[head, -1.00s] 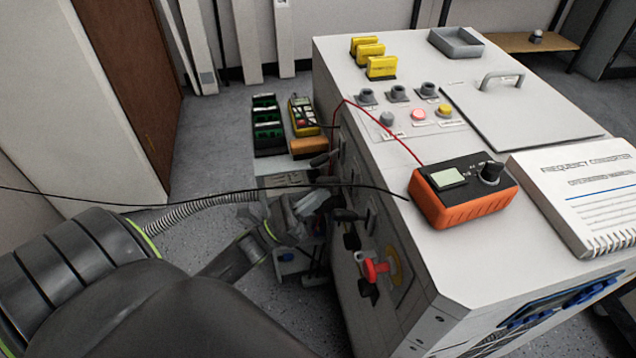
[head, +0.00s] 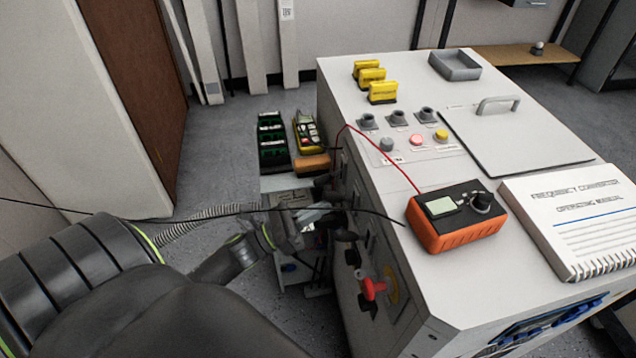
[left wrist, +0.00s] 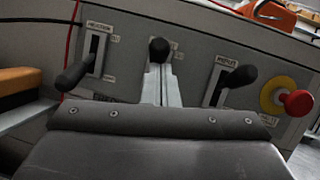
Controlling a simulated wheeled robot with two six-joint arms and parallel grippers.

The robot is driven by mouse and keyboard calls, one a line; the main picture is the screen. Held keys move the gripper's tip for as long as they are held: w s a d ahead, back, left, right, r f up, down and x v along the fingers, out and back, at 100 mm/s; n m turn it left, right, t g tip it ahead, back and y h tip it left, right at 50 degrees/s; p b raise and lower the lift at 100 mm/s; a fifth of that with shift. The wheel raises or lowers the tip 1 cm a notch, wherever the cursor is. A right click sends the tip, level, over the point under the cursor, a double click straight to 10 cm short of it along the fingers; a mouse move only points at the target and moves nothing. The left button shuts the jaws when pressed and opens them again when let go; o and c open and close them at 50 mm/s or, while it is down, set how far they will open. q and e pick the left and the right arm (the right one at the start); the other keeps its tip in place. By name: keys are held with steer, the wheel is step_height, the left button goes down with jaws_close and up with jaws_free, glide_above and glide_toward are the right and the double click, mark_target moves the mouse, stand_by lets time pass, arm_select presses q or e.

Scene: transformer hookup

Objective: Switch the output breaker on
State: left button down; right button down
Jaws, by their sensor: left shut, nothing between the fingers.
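In the left wrist view the cabinet's side panel carries a row of three black-handled breaker levers. The left lever (left wrist: 76,74) tilts down and out from its slot. The middle lever's knob (left wrist: 159,50) is just beyond my left gripper's fingertips (left wrist: 161,78), which cover its slot; I cannot tell if they touch. The right lever (left wrist: 238,76) has its knob up and right of its slot. The labels are too blurred to read surely, so I cannot tell which is the output breaker. In the head view my left gripper (head: 308,222) is shut and empty beside the cabinet side.
A red knob on a yellow plate (head: 374,287) sticks out nearer on the cabinet side. The orange meter (head: 455,218) and a manual (head: 575,220) lie on top. A black cable crosses above my left arm. Green and yellow items (head: 272,140) stand beyond the gripper.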

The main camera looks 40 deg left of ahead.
arm_select(q)
steer(key=shift+r, duration=0.15)
arm_select(e)
steer(key=shift+s+d+f, duration=0.1)
steer(key=shift+s+f, duration=0.05)
steer(key=shift+s, duration=0.1)
arm_select(q)
steer(key=shift+w+r, duration=0.1)
steer(key=shift+r, duration=0.05)
arm_select(e)
steer(key=shift+s, duration=0.1)
steer(key=shift+s+f, duration=0.1)
steer(key=shift+f, duration=0.05)
